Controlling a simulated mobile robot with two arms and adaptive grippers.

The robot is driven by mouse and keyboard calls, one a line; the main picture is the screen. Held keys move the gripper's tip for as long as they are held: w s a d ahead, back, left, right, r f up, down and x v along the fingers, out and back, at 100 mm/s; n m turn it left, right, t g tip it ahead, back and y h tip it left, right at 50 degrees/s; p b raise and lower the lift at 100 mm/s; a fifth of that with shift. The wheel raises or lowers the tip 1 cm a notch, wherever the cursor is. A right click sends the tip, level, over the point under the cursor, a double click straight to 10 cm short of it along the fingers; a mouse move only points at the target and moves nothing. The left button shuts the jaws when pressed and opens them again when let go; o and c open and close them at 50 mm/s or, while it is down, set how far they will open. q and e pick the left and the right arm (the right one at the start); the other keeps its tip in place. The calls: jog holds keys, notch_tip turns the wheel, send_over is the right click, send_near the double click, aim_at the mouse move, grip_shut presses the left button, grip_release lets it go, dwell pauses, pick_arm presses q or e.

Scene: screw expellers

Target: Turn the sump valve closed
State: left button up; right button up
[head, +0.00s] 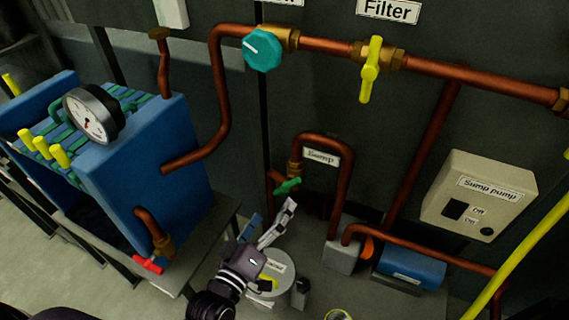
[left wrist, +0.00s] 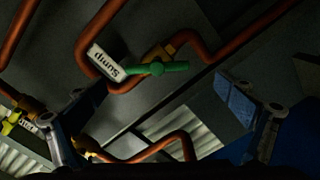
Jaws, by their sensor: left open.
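The sump valve has a green lever handle (head: 288,186) on a copper pipe, just below and left of the white "Sump" label (head: 321,157). In the left wrist view the green handle (left wrist: 158,69) lies nearly level beside the upside-down label (left wrist: 107,63). My left gripper (head: 273,211) is open just below the handle, its fingers pointing up towards it. In the left wrist view the two fingers stand wide apart, with the handle ahead between them and apart from both. My right gripper is not in view.
A labelled grey drum (head: 282,272) stands under my left gripper. A bent copper pipe (head: 346,185) rises right of the valve. The grey "Sump pump" box (head: 465,225) and blue pump (head: 408,268) are at right. A blue filter press (head: 135,150) with a red valve handle (head: 147,265) is at left.

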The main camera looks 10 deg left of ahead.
aim_at(284, 188)
pick_arm(q)
jog(key=shift+w+d+r+p, duration=0.1)
jog(key=shift+w+d+p, duration=0.1)
jog(key=shift+w, duration=1.05)
jog(key=shift+w+d+r+p, duration=0.1)
jog(key=shift+w+d+r, duration=0.1)
jog(key=shift+w, duration=1.05)
jog(key=shift+w+d+r+p, duration=0.1)
jog(key=shift+w+d+p, duration=0.1)
jog(key=shift+w, duration=1.05)
jog(key=shift+c, duration=0.6)
jog(key=c, duration=1)
